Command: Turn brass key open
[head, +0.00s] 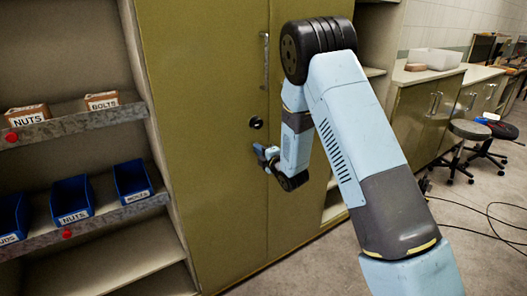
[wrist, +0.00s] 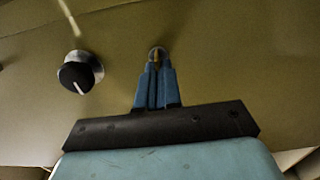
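The brass key (wrist: 157,61) shows in the wrist view as a thin sliver between my fingertips, in front of a round metal lock (wrist: 158,52) on the olive cabinet door. My gripper (wrist: 156,72) points straight at the lock, its two blue fingers close together and seemingly shut on the key. Most of the key is hidden by the fingers, so its turn angle is hard to tell. In the head view my gripper (head: 262,152) is at the cabinet door (head: 205,140), just below the black knob (head: 256,122); the key is not visible there.
In the wrist view the black knob (wrist: 76,75) with a white mark sits left of the lock. A vertical door handle (head: 265,60) is above. Shelves with blue bins (head: 72,198) and labelled boxes (head: 102,101) stand left; a stool (head: 468,130) and cables (head: 490,212) lie right.

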